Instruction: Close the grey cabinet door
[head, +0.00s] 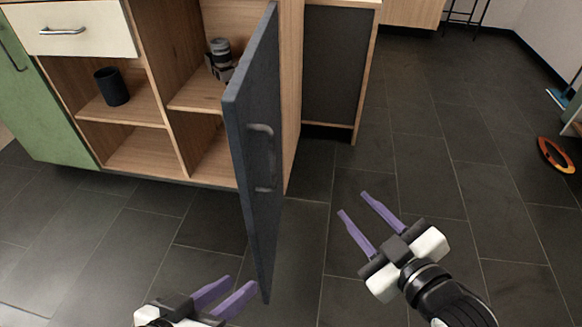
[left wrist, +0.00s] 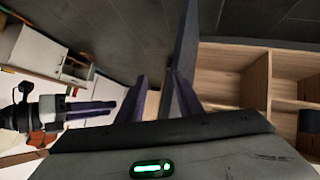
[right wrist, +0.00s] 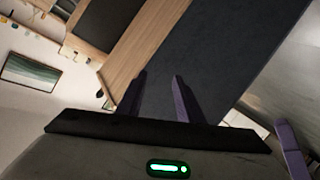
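The grey cabinet door (head: 257,160) stands wide open, swung out from the wooden cabinet (head: 160,110), with its handle (head: 262,158) on the face to the right. My left gripper (head: 240,288) is open and empty, low at the left of the door's lower end. The door also shows edge-on in the left wrist view (left wrist: 187,60), beyond the purple fingers. My right gripper (head: 352,203) is open and empty, right of the door and apart from it. The right wrist view shows the door panel (right wrist: 220,55) filling the middle beyond the fingers.
Inside the cabinet are a dark cup (head: 112,87) and a dark-and-grey object (head: 220,58) on shelves. A white drawer (head: 70,28) and a green door (head: 40,100) are at the left. An orange ring-like object (head: 556,155) lies at the far right. The tiled floor right of the door is clear.

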